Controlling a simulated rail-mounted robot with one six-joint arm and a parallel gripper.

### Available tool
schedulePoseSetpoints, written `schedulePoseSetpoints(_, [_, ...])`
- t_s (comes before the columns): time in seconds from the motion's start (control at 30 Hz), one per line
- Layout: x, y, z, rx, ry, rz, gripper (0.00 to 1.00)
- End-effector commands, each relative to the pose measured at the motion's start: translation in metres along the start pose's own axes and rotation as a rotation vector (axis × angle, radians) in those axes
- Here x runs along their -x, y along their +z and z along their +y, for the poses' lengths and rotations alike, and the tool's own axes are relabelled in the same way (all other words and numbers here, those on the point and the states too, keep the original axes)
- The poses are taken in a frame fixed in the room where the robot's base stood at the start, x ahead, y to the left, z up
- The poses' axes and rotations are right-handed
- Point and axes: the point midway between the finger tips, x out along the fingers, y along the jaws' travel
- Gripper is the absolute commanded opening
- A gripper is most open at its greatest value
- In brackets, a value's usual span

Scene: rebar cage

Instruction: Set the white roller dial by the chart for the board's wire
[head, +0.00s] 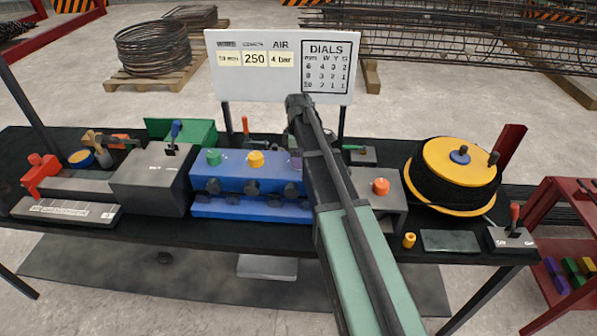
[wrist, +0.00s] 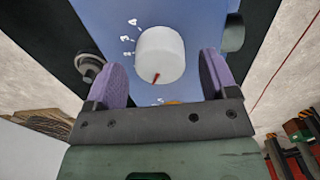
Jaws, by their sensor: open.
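The white roller dial (wrist: 160,50) stands on the blue straightener block (wrist: 100,20), with a red pointer line on its lower edge in the wrist view and small white marks to its left, too small to read surely. My gripper (wrist: 162,72) is open, its purple fingers on either side of the dial with a gap at each side. In the head view my arm hides the dial. The board (head: 225,90) shows a wire card that is hard to read, 250 and 4 bar. Its DIALS chart (head: 327,66) has columns W, Y, G and rows that look like 6, 8, 10.
A wire spool (head: 455,175) is at the right. A red rack (head: 570,240) stands beyond the bench.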

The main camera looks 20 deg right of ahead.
Motion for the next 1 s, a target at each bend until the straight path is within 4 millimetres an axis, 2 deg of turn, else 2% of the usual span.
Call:
schedulePoseSetpoints(0.03, [-0.0171, 0.0000, 0.0000, 0.000, 0.000, 0.000, 0.79])
schedulePoseSetpoints(0.07, [-0.0194, 0.0000, 0.0000, 0.000, 0.000, 0.000, 0.79])
schedulePoseSetpoints(0.37, [-0.0182, -0.0001, 0.0000, 0.000, 0.000, 0.000, 0.79])
schedulePoseSetpoints(0.7, [-0.0182, 0.0000, 0.0000, 0.000, 0.000, 0.000, 0.30])
schedulePoseSetpoints(1.0, [-0.0183, 0.0000, -0.0001, -0.035, 0.000, 0.000, 0.30])
